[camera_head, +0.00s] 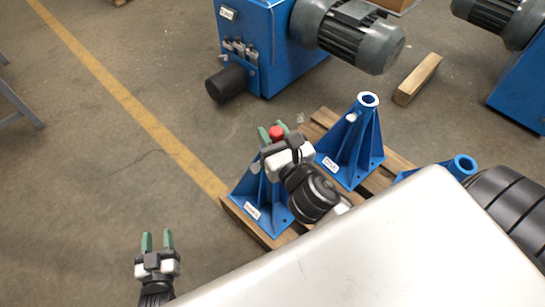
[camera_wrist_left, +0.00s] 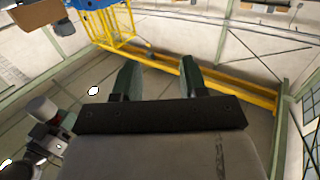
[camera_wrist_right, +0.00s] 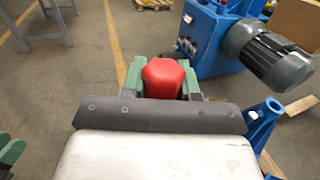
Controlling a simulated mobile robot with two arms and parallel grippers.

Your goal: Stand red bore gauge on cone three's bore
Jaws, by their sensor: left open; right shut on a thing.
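My right gripper (camera_head: 272,135) is shut on the red bore gauge (camera_head: 277,132). The gauge's red top also fills the gap between the fingers in the right wrist view (camera_wrist_right: 163,78); its lower part is hidden. The gripper is above the left blue cone (camera_head: 247,188), whose top and bore it covers, so I cannot tell whether the gauge touches it. The middle blue cone (camera_head: 356,150) shows an open round bore. A third blue cone (camera_head: 462,165) is partly hidden on the right. The cone labels are too small to read. My left gripper (camera_head: 157,238) is open and empty, over the floor.
The cones stand on a wooden pallet (camera_head: 397,165). A blue machine with a grey motor (camera_head: 350,38) stands behind it, near a loose wooden block (camera_head: 417,79). My pale body surface covers the lower right.

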